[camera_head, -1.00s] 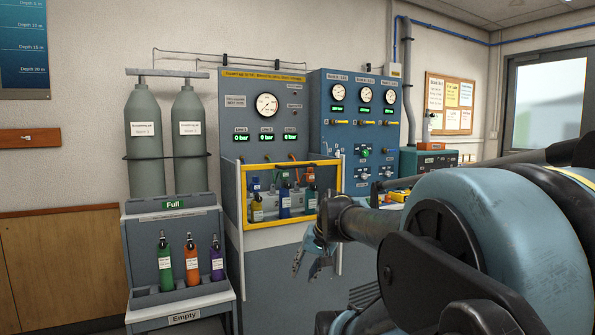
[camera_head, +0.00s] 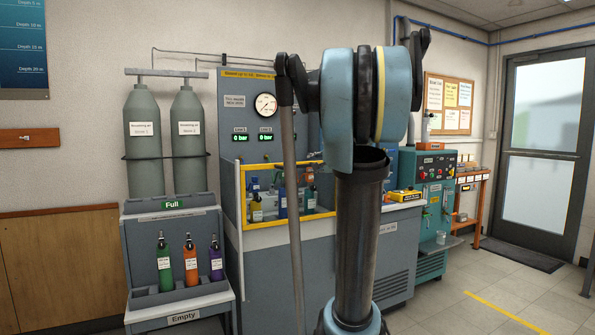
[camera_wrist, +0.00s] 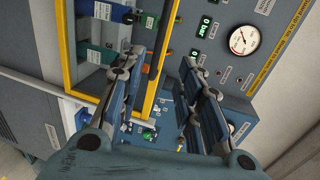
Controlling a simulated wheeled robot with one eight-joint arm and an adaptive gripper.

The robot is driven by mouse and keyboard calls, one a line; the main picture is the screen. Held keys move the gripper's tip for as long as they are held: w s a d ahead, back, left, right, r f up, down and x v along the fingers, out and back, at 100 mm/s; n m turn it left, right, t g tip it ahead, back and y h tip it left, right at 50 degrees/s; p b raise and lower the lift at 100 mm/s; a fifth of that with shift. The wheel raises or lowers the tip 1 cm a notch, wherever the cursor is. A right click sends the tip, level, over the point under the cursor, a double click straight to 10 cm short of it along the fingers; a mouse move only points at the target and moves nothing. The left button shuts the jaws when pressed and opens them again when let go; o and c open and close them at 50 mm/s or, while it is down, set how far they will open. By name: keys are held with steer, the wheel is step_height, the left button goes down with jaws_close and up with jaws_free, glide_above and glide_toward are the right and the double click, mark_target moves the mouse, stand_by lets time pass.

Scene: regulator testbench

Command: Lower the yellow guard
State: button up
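The yellow guard (camera_head: 240,195) is a rectangular yellow frame across the front of the filling bay on the grey bench. Small bottles show behind it, and my arm hides its right part in the head view. In the wrist view, which is turned sideways, the guard's upper bar (camera_wrist: 168,48) runs by my left finger, with a dark bar along it. My gripper (camera_wrist: 174,62) is open, its two fingers apart, in front of the panel near that bar. I cannot tell whether a finger touches it. The head view hides my gripper behind my arm.
The grey panel with a round gauge (camera_head: 265,105) stands above the guard. Left of the bench is a rack (camera_head: 140,245) with several small bottles, below two tall grey cylinders (camera_head: 188,135). A teal machine (camera_head: 437,190) stands to the right. Floor at the right is clear.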

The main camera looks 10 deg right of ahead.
mark_target(299, 166)
steer(key=x, duration=1.6)
steer(key=shift+w+a, duration=0.1)
steer(key=shift+w, duration=0.15)
jaws_close()
